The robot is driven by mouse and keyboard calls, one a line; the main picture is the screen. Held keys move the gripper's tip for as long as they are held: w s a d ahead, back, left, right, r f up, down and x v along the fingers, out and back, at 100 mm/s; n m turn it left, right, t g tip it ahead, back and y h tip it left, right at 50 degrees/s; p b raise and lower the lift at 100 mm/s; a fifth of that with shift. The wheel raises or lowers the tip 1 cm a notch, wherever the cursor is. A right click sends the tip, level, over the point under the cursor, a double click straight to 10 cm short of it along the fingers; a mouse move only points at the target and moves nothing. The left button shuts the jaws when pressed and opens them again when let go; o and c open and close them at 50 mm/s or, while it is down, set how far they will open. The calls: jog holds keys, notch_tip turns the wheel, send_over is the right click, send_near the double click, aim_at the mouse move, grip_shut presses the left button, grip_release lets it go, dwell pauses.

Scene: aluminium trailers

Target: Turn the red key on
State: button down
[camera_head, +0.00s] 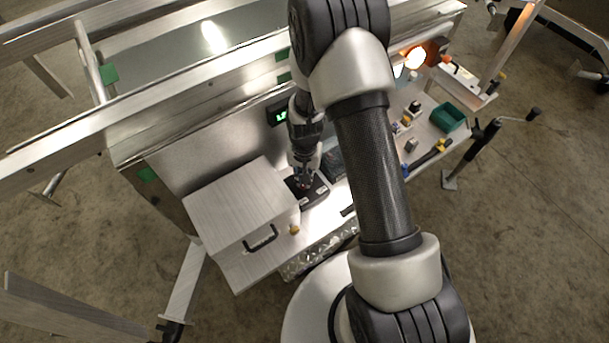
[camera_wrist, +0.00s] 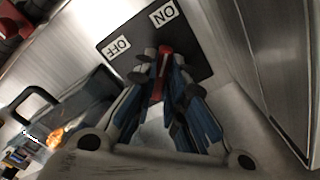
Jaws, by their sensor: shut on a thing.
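The red key (camera_wrist: 164,57) stands on a dark switch plate (camera_wrist: 202,52) with a white ON label (camera_wrist: 163,14) and a white OFF label (camera_wrist: 117,47). My gripper (camera_wrist: 162,68) is shut on the key, with a finger on each side of it. The key's top end points between the two labels, nearer ON in the wrist view. In the head view my gripper (camera_head: 305,180) reaches down to the dark switch plate (camera_head: 318,191), and the key is mostly hidden by the fingers.
A metal box with a black handle (camera_head: 262,238) stands left of the switch plate. A green display (camera_head: 281,116) is on the trailer wall behind. A green bin (camera_head: 447,117) and small parts lie on the shelf to the right, near a bright orange lamp (camera_head: 418,56).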

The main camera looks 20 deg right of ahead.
jog(key=c, duration=1.6)
grip_release()
jog(key=shift+c, duration=0.2)
notch_tip(320, 180, up, 12)
